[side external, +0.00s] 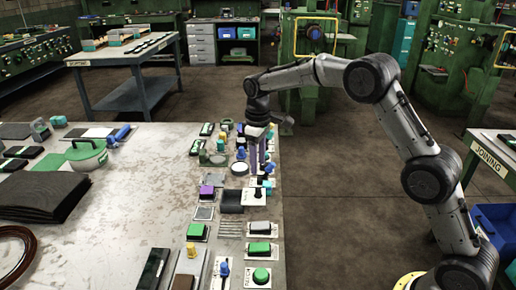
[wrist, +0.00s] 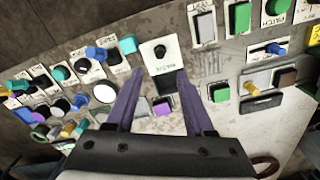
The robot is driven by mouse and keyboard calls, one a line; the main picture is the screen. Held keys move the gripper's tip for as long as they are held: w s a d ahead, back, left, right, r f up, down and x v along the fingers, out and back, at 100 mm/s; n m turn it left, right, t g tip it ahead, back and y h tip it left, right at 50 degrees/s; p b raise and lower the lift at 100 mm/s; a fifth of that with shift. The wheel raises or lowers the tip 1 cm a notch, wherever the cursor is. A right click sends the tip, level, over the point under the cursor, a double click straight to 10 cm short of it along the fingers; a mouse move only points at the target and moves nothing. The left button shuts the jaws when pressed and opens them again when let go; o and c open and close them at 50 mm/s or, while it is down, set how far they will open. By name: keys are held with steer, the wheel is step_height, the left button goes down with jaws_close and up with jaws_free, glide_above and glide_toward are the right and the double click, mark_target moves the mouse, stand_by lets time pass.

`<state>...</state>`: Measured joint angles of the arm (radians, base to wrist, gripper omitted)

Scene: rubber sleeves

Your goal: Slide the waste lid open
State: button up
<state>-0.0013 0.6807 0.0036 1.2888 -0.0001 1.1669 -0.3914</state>
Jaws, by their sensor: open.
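A white plate with a black knob (wrist: 160,50) shows ahead of my fingers in the wrist view, with small lettering too blurred to read surely; it looks like the waste lid. A dark box or recess (wrist: 168,84) adjoins its near edge. In the side view the white plate (side external: 253,199) lies near the table's right edge, with the dark part (side external: 231,201) at its left. My gripper (wrist: 161,78) has two purple fingers, apart and with nothing between them. In the side view my gripper (side external: 258,172) points down above the plate, close to the knob. Contact cannot be told.
Many buttons, switches and knobs crowd the panel strip around the plate, including a green button (side external: 260,228) and a purple block (side external: 207,192). The table middle (side external: 140,215) is clear.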

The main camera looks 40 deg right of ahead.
steer(key=shift+r, duration=2.3)
steer(key=s+r+t, duration=0.2)
steer(key=s+r, duration=0.3)
steer(key=r, duration=0.7)
steer(key=s+r+t, duration=0.2)
steer(key=s+r, duration=0.4)
steer(key=s, duration=0.6)
steer(key=s+f+m+t, duration=0.1)
steer(key=s+f+m, duration=0.1)
steer(key=s, duration=1.1)
steer(key=s+f+m, duration=0.2)
steer(key=s+f, duration=0.5)
steer(key=f, duration=0.2)
steer(key=shift+f+m+t, duration=0.25)
steer(key=shift+m+t, duration=0.05)
